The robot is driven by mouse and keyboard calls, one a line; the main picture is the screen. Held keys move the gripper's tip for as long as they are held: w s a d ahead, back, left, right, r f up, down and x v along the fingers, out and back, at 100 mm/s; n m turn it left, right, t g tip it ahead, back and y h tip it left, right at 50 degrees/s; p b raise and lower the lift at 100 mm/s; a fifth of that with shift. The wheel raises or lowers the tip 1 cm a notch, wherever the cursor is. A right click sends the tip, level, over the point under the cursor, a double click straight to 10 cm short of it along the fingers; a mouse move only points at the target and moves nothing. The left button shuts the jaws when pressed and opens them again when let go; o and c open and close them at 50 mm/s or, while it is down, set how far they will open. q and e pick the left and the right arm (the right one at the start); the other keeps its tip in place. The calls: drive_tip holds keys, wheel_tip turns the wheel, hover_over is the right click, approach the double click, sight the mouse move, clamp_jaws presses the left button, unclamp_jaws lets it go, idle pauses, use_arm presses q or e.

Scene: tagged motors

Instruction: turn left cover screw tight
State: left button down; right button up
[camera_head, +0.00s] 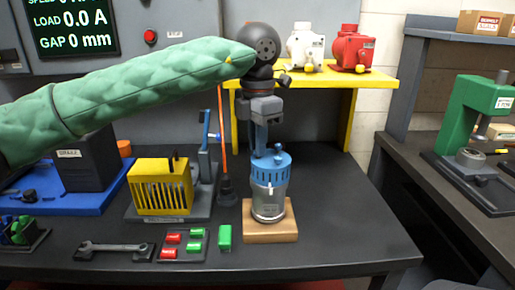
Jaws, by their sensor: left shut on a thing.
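A motor (269,204) with a silvery, see-through body stands upright on a wooden block (258,238) near the middle of the bench. Its slotted blue cover (265,175) is on top, with a small blue knob (280,150) showing at the right. My left gripper (261,152) points straight down over the left part of the cover. Its fingers are closed at the cover's top. What they grip, at the left cover screw's place, is hidden by the fingers. My right gripper is out of view.
A yellow cage (160,188) on a grey base stands left of the motor. A wrench (115,248), a tray of red and green tags (183,245) and a green block (224,237) lie in front. A yellow shelf (347,115) rises behind. The bench right of the motor is clear.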

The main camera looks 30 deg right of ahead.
use_arm(q)
drive_tip(key=m+b, duration=0.2)
drive_tip(key=m, duration=0.2)
drive_tip(key=shift+w, duration=0.1)
drive_tip(key=m+b, duration=0.2)
drive_tip(key=m, duration=0.4)
drive_tip(key=shift+r+m, duration=0.15)
drive_tip(key=shift+m, duration=0.25)
drive_tip(key=m, duration=0.4)
drive_tip(key=shift+m+b, duration=0.3)
drive_tip(key=shift+m, duration=0.1)
idle(0.5)
idle(0.4)
drive_tip(key=c, duration=1.4)
unclamp_jaws()
drive_tip(key=shift+r, duration=3.85)
